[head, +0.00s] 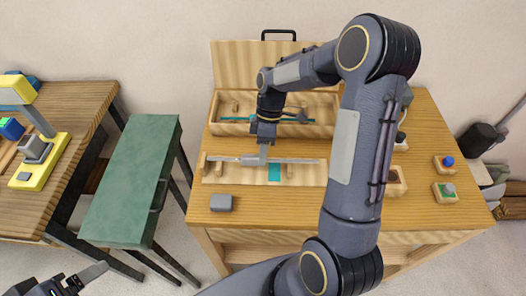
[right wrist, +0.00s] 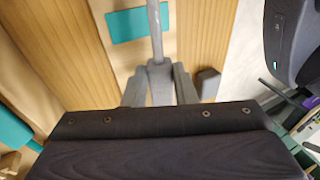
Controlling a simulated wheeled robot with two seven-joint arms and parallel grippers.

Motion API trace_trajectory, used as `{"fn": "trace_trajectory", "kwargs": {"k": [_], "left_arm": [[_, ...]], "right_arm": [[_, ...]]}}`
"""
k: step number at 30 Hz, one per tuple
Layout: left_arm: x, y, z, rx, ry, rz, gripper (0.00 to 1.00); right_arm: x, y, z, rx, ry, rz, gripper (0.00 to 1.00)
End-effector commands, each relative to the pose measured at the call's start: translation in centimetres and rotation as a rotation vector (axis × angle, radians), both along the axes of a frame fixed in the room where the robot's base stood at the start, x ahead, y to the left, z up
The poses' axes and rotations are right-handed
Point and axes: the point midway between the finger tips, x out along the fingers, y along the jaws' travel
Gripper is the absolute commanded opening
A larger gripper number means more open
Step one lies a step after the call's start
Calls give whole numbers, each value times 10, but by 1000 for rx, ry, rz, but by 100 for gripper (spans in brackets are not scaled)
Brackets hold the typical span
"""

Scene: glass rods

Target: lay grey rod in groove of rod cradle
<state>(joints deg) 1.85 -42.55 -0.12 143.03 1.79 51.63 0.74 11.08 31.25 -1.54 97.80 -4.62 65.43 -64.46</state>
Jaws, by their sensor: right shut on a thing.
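The grey rod (head: 295,161) is long and thin and lies level from left to right in the head view. My right gripper (head: 262,160) is shut on it left of its middle. The rod cradle (head: 315,176) is a pale wooden piece with a teal patch (head: 274,173), right under the rod. The rod runs along its back side; I cannot tell whether it touches the cradle. My left gripper (head: 62,284) is at the bottom left, partly cut off.
An open wooden case (head: 238,102) with teal lining stands behind the cradle. A grey block (head: 221,202) lies in front at the left. Small wooden blocks with blue (head: 448,161) and green tops are at the right. A green-topped table (head: 135,170) stands left, across a gap.

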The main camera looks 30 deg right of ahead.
Motion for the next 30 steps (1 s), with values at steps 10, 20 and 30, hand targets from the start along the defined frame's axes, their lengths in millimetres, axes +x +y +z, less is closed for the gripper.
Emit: {"fn": "trace_trajectory", "kwargs": {"k": [10,20,30], "left_arm": [[0,0,-2,0,0,0,82],[0,0,-8,0,0,0,82],[0,0,-10,0,0,0,82]], "right_arm": [[0,0,-2,0,0,0,1],[0,0,-10,0,0,0,1],[0,0,-12,0,0,0,1]]}}
